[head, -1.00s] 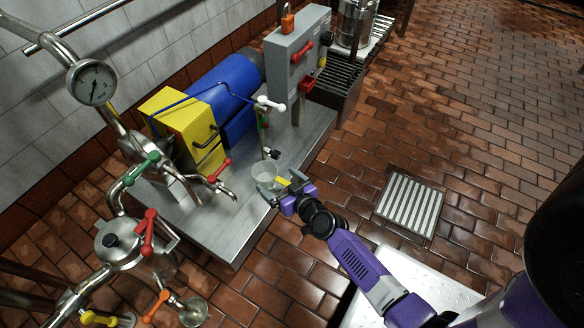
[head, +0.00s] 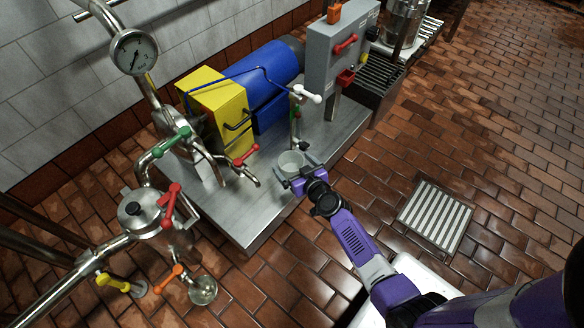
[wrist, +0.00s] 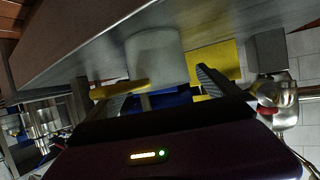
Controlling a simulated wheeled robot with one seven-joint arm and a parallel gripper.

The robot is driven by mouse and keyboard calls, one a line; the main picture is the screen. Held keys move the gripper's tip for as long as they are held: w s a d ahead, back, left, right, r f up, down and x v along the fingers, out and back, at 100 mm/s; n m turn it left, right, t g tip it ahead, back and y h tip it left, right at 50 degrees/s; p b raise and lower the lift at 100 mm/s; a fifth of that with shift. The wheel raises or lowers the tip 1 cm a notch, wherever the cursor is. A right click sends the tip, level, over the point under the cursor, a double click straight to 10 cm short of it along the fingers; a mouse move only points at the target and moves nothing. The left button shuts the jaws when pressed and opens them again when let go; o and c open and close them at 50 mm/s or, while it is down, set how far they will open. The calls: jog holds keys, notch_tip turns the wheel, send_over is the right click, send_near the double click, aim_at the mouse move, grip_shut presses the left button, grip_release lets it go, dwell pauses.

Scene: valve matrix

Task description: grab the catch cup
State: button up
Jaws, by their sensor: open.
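The catch cup (head: 290,162) is a small translucent grey cup on the right front part of the steel platform, below a thin tap with a white handle. My gripper (head: 297,171) is at the cup's near side with its fingers apart. In the wrist view the cup (wrist: 155,52) shows as a pale cylinder just beyond and partly between the two open fingers (wrist: 172,84). I cannot tell whether either finger touches the cup.
The tap with the white handle (head: 308,94) stands close behind the cup. A red-handled spout (head: 245,155) is to its left. The blue motor (head: 262,75) and yellow box (head: 212,98) stand behind. A floor drain (head: 436,215) lies right of the platform.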

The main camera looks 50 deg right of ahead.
jog(key=shift+w, duration=0.1)
jog(key=shift+c, duration=0.4)
jog(key=c, duration=1.3)
